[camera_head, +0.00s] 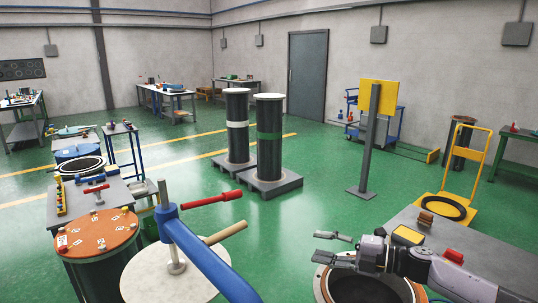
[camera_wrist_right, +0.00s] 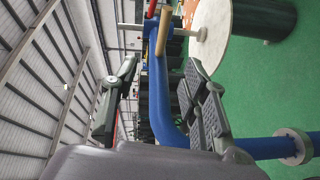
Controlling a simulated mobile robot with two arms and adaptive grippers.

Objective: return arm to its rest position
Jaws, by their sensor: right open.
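My right arm (camera_head: 440,268) comes in from the lower right. Its gripper (camera_head: 332,249) points left, with two fingers spread apart and nothing between them. In the right wrist view the open gripper (camera_wrist_right: 162,68) frames a blue tube (camera_wrist_right: 160,95), which lies beyond the fingers. My left gripper does not show.
A blue bent arm (camera_head: 205,258) with red (camera_head: 212,199) and wooden handles stands left of my gripper over a pale round lid (camera_head: 150,285). An orange-topped cylinder (camera_head: 97,232) is further left. Two dark flanged cylinders (camera_head: 237,148) stand behind. Green floor between is clear.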

